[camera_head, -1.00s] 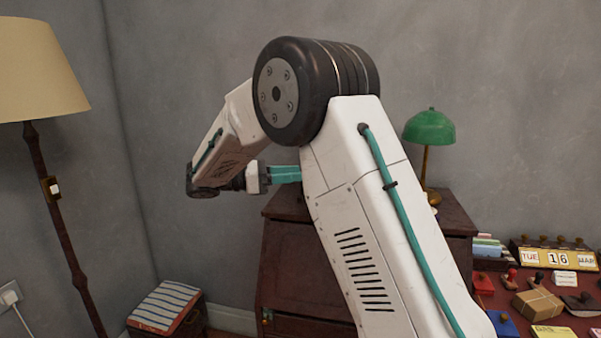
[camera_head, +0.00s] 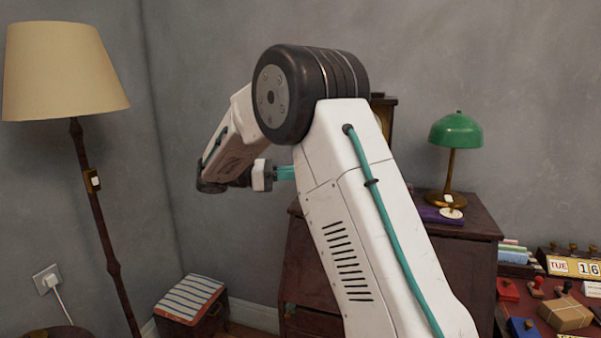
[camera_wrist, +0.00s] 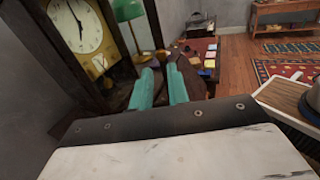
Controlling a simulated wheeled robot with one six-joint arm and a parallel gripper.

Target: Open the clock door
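The clock (camera_wrist: 80,28) stands at the upper left of the wrist view, with a white dial, a brass face and a dark wooden case. A separate dark upright (camera_wrist: 154,22) to its right looks like the edge of the clock door, swung out from the face; I cannot be sure. My gripper (camera_wrist: 160,72) has two teal fingers with a narrow gap between them, close to this upright's lower end. Contact is unclear. In the head view, only a strip of the clock (camera_head: 385,120) shows behind my arm, and my gripper (camera_head: 285,173) is partly hidden.
A green lamp (camera_head: 458,130) stands on the dark cabinet (camera_head: 470,240), right of the clock. A purple item (camera_head: 437,215) lies near it. A desk with small boxes (camera_head: 565,313) is at right. A floor lamp (camera_head: 65,72) and a striped stool (camera_head: 190,297) are at left.

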